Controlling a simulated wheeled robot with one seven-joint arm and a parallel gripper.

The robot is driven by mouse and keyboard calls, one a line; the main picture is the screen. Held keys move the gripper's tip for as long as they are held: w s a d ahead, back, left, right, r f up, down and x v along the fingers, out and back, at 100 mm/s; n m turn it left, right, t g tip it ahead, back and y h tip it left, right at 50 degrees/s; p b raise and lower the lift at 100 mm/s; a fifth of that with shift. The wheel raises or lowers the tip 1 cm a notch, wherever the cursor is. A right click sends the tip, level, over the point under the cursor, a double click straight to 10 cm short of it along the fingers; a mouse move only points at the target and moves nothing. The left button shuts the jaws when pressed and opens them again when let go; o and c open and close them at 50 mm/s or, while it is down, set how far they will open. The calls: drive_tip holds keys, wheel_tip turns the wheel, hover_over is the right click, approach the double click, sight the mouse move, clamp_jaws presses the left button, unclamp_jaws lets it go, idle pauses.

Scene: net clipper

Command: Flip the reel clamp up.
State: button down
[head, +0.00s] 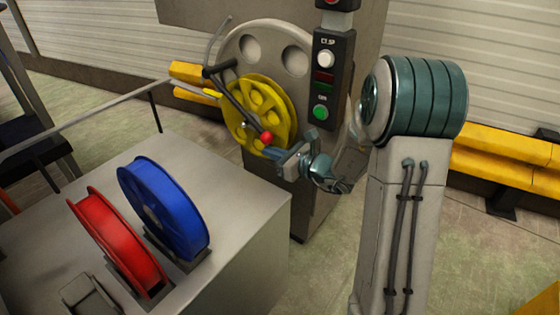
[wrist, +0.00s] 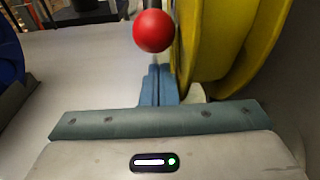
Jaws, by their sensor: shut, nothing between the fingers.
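The reel clamp (head: 237,107) is a dark lever with a red ball knob (head: 266,138) at its lower end. It slants down to the right across the face of a yellow reel (head: 286,112) on the machine. In the wrist view the red knob (wrist: 154,31) is just beyond my fingertips, in front of the yellow reel (wrist: 215,40). My gripper (head: 270,151) is at the lower edge of the reel, just below the knob. Its blue fingers (wrist: 158,72) are shut together and hold nothing. I cannot tell whether they touch the knob.
A control box (head: 331,85) with buttons stands just right of the reel. A grey bench (head: 235,225) at the front left carries a blue reel (head: 163,208) and a red reel (head: 118,243). Yellow barriers (head: 505,165) run along the wall behind. A thin rail (head: 100,115) crosses at the left.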

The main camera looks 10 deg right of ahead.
drive_tip(key=shift+s+r, duration=0.15)
drive_tip(key=shift+r, duration=0.65)
drive_tip(key=shift+d, duration=0.1)
drive_tip(key=r+p, duration=0.1)
drive_tip(key=s+d+r+p, duration=0.1)
drive_tip(key=r, duration=0.1)
drive_tip(key=shift+s+d+r, duration=0.15)
drive_tip(key=shift+s, duration=0.05)
drive_tip(key=shift+f+b, duration=0.4)
drive_tip(key=shift+f, duration=0.1)
drive_tip(key=b, duration=0.1)
approach(279, 144)
drive_tip(key=shift+s+a+f, duration=0.1)
drive_tip(key=shift+s+a, duration=0.15)
drive_tip(key=shift+s, duration=0.75)
